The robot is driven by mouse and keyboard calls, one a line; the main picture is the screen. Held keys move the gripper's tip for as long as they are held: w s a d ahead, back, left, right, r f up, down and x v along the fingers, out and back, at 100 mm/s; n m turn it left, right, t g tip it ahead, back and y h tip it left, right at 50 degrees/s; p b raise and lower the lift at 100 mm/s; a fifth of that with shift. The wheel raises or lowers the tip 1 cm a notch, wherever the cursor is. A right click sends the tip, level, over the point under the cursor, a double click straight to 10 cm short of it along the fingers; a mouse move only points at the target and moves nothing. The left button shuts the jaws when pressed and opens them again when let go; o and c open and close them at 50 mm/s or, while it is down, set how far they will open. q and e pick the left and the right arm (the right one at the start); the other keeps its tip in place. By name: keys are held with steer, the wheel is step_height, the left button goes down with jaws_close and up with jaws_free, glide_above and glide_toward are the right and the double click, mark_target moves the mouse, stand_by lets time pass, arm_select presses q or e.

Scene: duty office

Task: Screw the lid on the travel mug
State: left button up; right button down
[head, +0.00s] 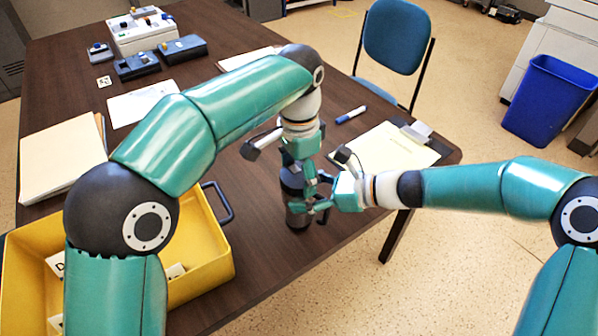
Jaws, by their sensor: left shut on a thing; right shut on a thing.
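The travel mug (295,210) is dark and stands upright on the brown table near its front edge. My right gripper (322,208) reaches in from the right and is shut on the mug's side. My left gripper (308,180) comes down from above and is shut at the top of the mug, where the lid sits. The lid is mostly hidden by the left gripper's fingers, so I cannot tell how it is seated.
A yellow crate (222,262) with a dark handle stands at the front left. A clipboard (436,150) with paper and a blue marker (351,115) lie to the right. Folders (62,160) lie at the left. A blue chair (394,40) and blue bin (548,100) stand beyond.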

arm_select(q)
steer(key=m, duration=0.5)
steer(key=shift+a+f, duration=0.1)
steer(key=shift+f, duration=0.05)
steer(key=o, duration=1.2)
steer(key=shift+o, duration=0.2)
step_height(320, 180, up, 12)
steer(key=shift+s, duration=0.1)
